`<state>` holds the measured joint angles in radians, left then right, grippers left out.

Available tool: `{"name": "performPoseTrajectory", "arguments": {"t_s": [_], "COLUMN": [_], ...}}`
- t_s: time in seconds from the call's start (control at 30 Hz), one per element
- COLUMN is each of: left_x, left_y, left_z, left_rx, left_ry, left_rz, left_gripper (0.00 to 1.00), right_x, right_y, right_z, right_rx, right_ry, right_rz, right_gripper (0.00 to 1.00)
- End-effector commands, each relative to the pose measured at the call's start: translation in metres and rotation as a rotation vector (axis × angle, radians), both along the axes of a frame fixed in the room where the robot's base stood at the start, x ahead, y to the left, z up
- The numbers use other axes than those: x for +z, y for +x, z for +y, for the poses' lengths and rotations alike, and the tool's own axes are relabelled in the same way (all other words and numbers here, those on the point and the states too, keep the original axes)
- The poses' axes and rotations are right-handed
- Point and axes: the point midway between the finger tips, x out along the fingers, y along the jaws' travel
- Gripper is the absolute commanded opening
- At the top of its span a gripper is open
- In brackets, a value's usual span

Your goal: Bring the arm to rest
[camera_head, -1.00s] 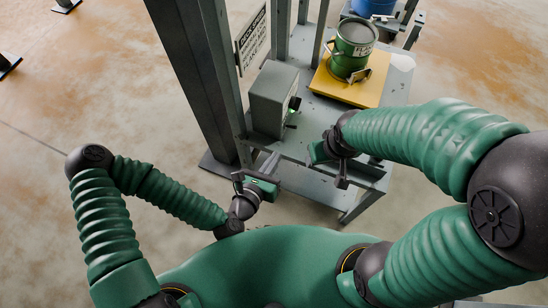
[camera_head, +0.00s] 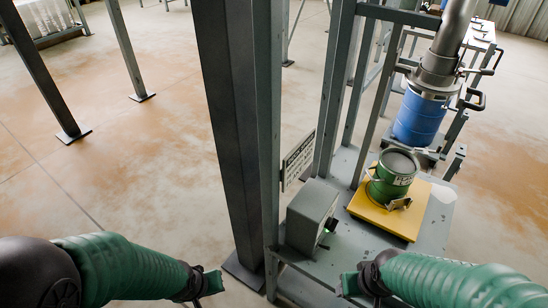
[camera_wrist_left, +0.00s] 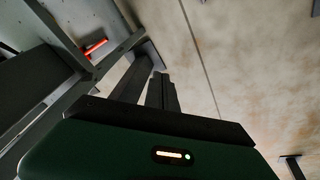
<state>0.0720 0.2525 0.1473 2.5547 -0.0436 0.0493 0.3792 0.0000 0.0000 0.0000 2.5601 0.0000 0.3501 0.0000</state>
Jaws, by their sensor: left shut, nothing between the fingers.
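My left arm enters the head view at the lower left, and its gripper (camera_head: 208,284) is near the bottom edge, left of the dark column. This gripper is empty. In the left wrist view its dark fingers (camera_wrist_left: 161,92) lie close together over the floor, touching nothing I can see. My right gripper (camera_head: 350,284) is at the lower right, in front of the grey bench. Its fingers are small and turned so that I cannot tell whether they are open.
A grey steel column (camera_head: 232,130) stands between the arms. A grey box (camera_head: 308,217) and a green pail (camera_head: 391,178) on a yellow plate (camera_head: 415,226) are on the bench (camera_head: 345,170). A blue drum (camera_head: 418,118) stands behind.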

Motion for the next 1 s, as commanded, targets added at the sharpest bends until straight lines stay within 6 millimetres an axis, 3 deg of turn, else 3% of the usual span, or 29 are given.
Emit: {"name": "performPoseTrajectory", "arguments": {"t_s": [0.2, 0.23, 0.47, 0.73, 0.83, 1.0], "left_x": [0.063, 0.084, 0.158, 0.268, 0.286, 0.285], "left_y": [-0.024, -0.024, -0.024, -0.024, -0.024, -0.024], "left_z": [0.031, 0.030, 0.030, 0.030, 0.030, 0.030], "left_rx": [-0.264, -0.260, -0.257, -0.256, -0.256, -0.256], "left_ry": [0.125, 0.123, 0.122, 0.122, 0.122, 0.122], "left_rz": [0.035, 0.044, 0.046, 0.046, 0.046, 0.046], "left_gripper": [0.00, 0.00, 0.00, 0.00, 0.00, 0.00], "right_x": [0.000, 0.025, 0.102, 0.212, 0.230, 0.230], "right_y": [0.000, -0.001, 0.000, 0.000, 0.001, 0.000], "right_z": [0.000, 0.000, 0.000, 0.000, 0.000, 0.000], "right_rx": [0.000, 0.000, 0.000, 0.000, 0.000, 0.000], "right_ry": [0.000, 0.000, 0.000, 0.000, 0.000, 0.000], "right_rz": [0.000, 0.002, -0.001, -0.001, -0.001, 0.000], "right_gripper": [0.60, 0.60, 0.60, 0.60, 0.60, 0.60]}}
